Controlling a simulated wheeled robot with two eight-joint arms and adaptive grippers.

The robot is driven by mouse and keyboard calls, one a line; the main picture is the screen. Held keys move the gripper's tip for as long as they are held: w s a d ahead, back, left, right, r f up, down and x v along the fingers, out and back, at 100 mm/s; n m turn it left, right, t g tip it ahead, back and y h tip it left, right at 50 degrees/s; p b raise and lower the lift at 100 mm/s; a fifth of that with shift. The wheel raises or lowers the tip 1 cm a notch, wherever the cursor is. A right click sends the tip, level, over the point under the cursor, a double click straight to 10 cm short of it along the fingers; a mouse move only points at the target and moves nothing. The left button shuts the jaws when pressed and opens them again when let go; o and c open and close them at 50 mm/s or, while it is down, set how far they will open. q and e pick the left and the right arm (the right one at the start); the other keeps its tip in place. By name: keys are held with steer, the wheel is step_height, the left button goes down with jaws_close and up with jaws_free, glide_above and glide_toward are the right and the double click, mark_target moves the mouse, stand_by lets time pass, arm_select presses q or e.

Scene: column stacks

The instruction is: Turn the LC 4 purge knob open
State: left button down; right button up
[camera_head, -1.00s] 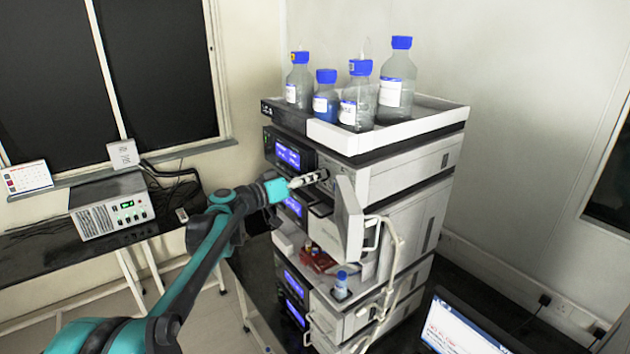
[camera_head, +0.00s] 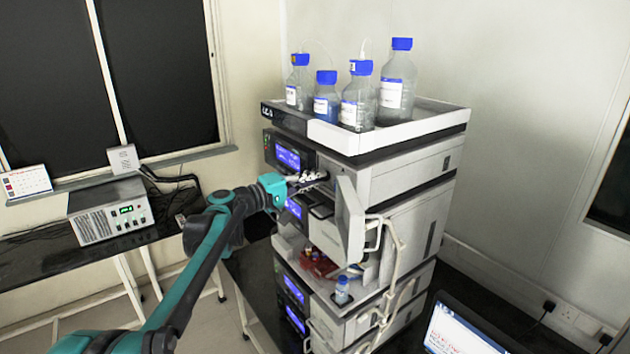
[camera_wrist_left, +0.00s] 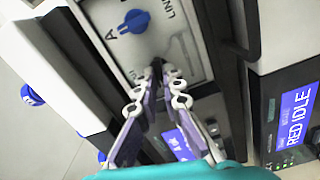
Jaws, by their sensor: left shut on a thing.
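The LC stack (camera_head: 405,180) stands on the dark bench, its door (camera_head: 350,220) swung open on the front. My left gripper (camera_head: 322,176) reaches from the left to the panel at the upper module. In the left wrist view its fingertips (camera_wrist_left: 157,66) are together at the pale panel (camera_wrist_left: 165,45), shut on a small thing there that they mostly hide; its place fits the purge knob. A blue knob (camera_wrist_left: 135,20) beside an "A" mark sits apart from the fingertips. The stack's label (camera_head: 268,111) is too small to read surely. My right gripper is not in view.
Several blue-capped bottles (camera_head: 358,95) stand in the tray (camera_head: 400,130) on top. Tubing (camera_head: 396,250) hangs by the open door. A lower bay holds a small bottle (camera_head: 342,290). A laptop (camera_head: 465,330) is at the lower right, a grey box (camera_head: 112,213) at left.

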arm_select(q)
steer(key=shift+n, duration=0.7)
steer(key=c, duration=1.7)
jaws_free()
steer(key=v, duration=1.2)
steer(key=shift+f, duration=0.1)
